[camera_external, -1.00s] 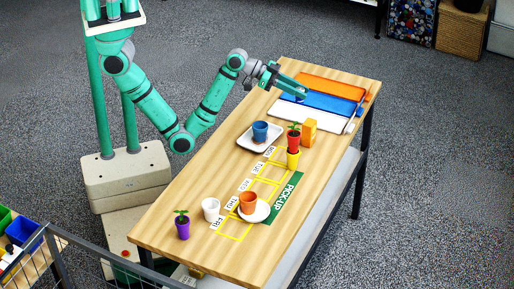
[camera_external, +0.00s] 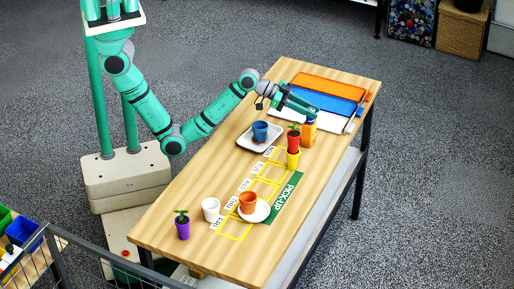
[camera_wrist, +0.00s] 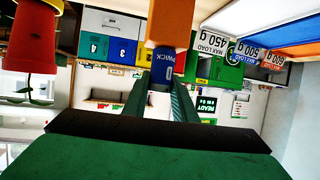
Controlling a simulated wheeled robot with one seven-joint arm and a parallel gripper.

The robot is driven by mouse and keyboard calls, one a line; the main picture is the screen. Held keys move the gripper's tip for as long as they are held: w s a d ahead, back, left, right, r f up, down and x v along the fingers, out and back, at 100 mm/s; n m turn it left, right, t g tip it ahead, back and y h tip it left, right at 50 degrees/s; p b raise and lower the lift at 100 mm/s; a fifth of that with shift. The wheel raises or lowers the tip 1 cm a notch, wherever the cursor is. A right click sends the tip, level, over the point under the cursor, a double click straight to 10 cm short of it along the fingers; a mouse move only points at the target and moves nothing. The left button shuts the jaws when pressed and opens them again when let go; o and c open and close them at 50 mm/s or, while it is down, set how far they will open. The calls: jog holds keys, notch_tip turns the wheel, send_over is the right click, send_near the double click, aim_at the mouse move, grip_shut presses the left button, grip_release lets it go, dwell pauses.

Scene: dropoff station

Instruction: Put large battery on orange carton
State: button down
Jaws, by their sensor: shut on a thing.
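The orange carton (camera_external: 309,134) stands upright on the table, behind the red potted plant. It shows at the top of the upside-down wrist view (camera_wrist: 168,22). My gripper (camera_external: 311,114) is right over the carton, pointing down along its arm toward it. In the wrist view my gripper (camera_wrist: 162,84) is shut on a dark blue battery (camera_wrist: 163,66) with white lettering. The battery's end meets the carton's edge in that view. I cannot tell whether they touch. The battery is too small to make out in the external view.
White, blue (camera_external: 340,104) and orange (camera_external: 335,85) panels lie behind.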

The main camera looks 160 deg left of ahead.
jog(key=shift+f, duration=0.15)
jog(key=c, duration=1.4)
grip_release()
jog(key=shift+c, duration=0.2)
jog(key=shift+s+d+r, duration=0.1)
jog(key=shift+d+r, duration=0.1)
jog(key=shift+r, duration=0.05)
jog(key=v, duration=1.1)
jog(key=shift+d, duration=0.25)
jog(key=shift+s+r, duration=0.1)
